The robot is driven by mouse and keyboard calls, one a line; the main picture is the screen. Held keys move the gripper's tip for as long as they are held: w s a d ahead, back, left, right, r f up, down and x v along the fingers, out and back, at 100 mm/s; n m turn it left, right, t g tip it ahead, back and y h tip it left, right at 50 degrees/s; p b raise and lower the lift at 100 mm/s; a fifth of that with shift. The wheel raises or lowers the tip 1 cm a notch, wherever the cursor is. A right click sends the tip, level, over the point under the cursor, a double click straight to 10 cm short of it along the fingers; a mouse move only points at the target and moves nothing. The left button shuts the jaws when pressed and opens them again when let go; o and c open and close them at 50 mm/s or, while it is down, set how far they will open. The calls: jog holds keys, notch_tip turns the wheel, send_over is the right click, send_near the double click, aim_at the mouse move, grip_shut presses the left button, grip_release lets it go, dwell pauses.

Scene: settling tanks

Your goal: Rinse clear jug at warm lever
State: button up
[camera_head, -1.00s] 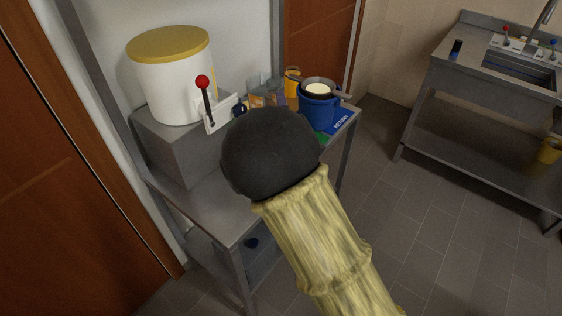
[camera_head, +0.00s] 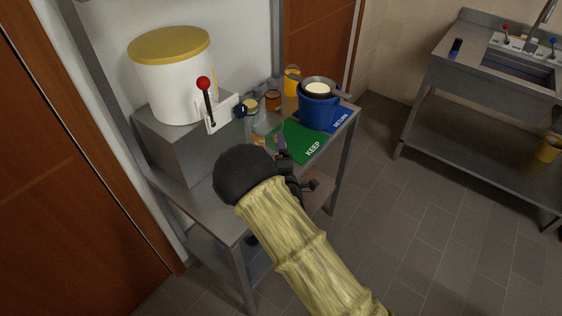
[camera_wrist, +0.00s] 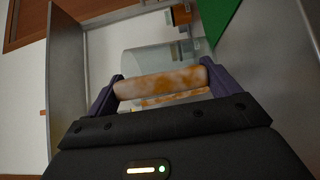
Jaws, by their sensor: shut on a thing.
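My gripper (camera_wrist: 164,84) is shut on a pale bar with brown-orange stains, which looks like part of the clear jug (camera_wrist: 150,58). The see-through jug body lies just beyond the fingers in the wrist view, with more brown staining below the bar. In the head view my gripper (camera_head: 283,146) is at the front of the steel table, partly hidden by my arm. A red-knobbed lever (camera_head: 206,98) stands on the grey block by the white tank. Another red-knobbed lever (camera_head: 506,30) and a blue-knobbed one (camera_head: 553,43) stand at the sink (camera_head: 520,68).
Open floor (camera_head: 385,190) lies between table and sink.

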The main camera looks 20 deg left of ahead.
jog(key=shift+f, duration=1.8)
jog(key=shift+f, duration=0.2)
jog(key=o, duration=0.9)
jog(key=shift+o, duration=0.2)
jog(key=shift+r, duration=0.15)
jog(key=b+v, duration=0.2)
jog(key=v, duration=1)
jog(key=shift+b, duration=0.35)
